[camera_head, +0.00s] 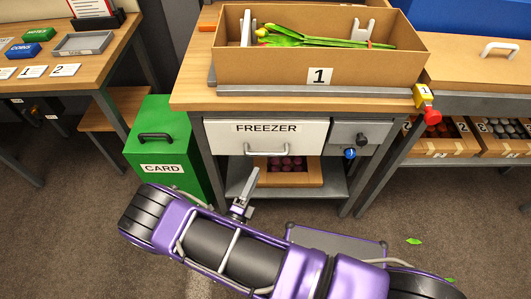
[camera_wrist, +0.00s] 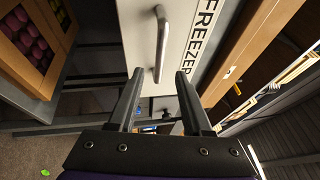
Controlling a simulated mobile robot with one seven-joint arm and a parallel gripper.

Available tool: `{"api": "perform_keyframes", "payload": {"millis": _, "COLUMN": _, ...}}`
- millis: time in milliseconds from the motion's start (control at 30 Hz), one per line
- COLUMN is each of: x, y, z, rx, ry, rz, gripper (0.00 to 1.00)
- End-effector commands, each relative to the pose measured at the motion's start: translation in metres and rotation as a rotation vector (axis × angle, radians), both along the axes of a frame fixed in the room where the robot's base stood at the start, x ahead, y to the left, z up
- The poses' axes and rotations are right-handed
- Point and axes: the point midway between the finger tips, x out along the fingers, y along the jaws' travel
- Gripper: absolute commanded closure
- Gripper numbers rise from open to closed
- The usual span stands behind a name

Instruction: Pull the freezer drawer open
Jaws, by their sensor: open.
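The freezer drawer (camera_head: 300,136) is a white front labelled FREEZER, set under the wooden bench top; it looks closed. Its silver bar handle (camera_head: 277,151) is on the lower part of the front. My gripper (camera_head: 247,190) is in front of and below the handle, a little to its left in the head view. In the wrist view my gripper (camera_wrist: 158,82) is open and empty, with the handle (camera_wrist: 160,45) ahead between the lines of the two fingers. The fingers appear apart from the handle. The drawer front (camera_wrist: 188,25) fills the top middle there.
A cardboard box (camera_head: 372,72) marked 1, holding tulips, stands on the bench. A grey panel (camera_head: 361,133) with a blue knob is right of the drawer. A green CARD bin (camera_head: 165,185) stands left. Below is a shelf with a crate (camera_head: 305,172). Floor in front is mostly clear.

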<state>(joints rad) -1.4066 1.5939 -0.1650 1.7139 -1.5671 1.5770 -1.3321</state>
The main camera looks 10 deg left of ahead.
Motion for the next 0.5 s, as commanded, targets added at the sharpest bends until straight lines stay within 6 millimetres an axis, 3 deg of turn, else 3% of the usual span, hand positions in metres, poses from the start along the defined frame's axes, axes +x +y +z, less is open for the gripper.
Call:
{"api": "perform_keyframes", "payload": {"millis": 200, "x": 0.047, "y": -0.008, "z": 0.008, "rx": 0.003, "ry": 0.000, "rz": -0.004, "gripper": 0.51}}
{"api": "perform_keyframes", "payload": {"millis": 500, "x": 0.084, "y": -0.014, "z": 0.015, "rx": 0.002, "ry": 0.000, "rz": -0.002, "gripper": 0.51}}
